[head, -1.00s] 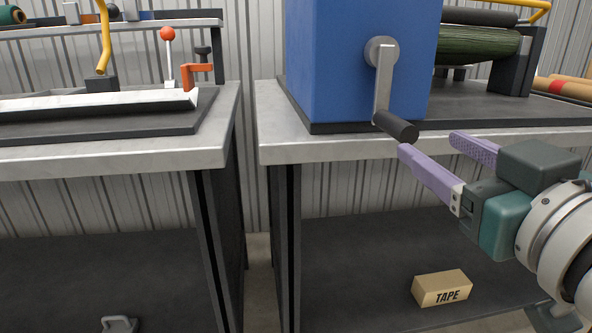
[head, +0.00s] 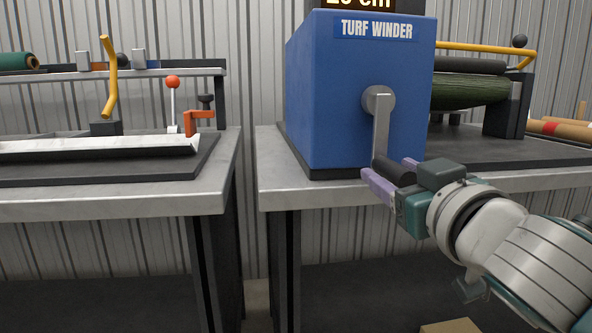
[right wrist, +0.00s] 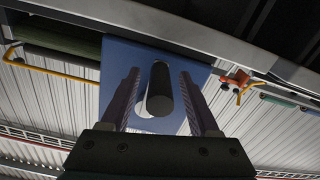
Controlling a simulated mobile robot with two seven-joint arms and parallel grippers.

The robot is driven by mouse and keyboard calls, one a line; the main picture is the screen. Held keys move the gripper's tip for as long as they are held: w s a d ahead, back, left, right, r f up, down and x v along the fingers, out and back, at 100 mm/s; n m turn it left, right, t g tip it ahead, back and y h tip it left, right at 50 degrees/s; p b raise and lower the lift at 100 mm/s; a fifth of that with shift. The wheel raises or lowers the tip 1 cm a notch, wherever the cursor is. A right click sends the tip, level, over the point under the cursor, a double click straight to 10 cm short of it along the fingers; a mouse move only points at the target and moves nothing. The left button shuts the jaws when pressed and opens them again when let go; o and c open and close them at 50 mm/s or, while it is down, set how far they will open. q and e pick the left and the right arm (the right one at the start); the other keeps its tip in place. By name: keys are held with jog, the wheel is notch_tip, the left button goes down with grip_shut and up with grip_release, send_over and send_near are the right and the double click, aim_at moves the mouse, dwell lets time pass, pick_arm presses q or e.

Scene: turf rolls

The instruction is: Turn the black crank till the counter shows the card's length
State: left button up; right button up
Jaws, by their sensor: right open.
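The black crank handle (head: 393,168) sticks out at the lower end of a grey arm (head: 381,130) on the front of the blue turf winder (head: 325,95). The crank arm hangs down. My right gripper (head: 389,170) is open, with its purple fingers on either side of the handle. In the right wrist view the handle (right wrist: 160,92) stands between the open fingers (right wrist: 160,98), with gaps on both sides. The counter (head: 365,3) on top is cut off by the frame; "cm" and the lower part of its digits show. The card is not visible. My left gripper is not in view.
The winder stands on a dark mat on the right bench (head: 270,160). A green roll (head: 468,92) lies behind it at the right. The left bench (head: 190,198) holds a red-knobbed lever (head: 173,83). A gap separates the benches. A cardboard box (head: 452,326) is below.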

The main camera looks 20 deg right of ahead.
jog(key=shift+c, duration=0.4)
grip_shut()
dwell(0.9)
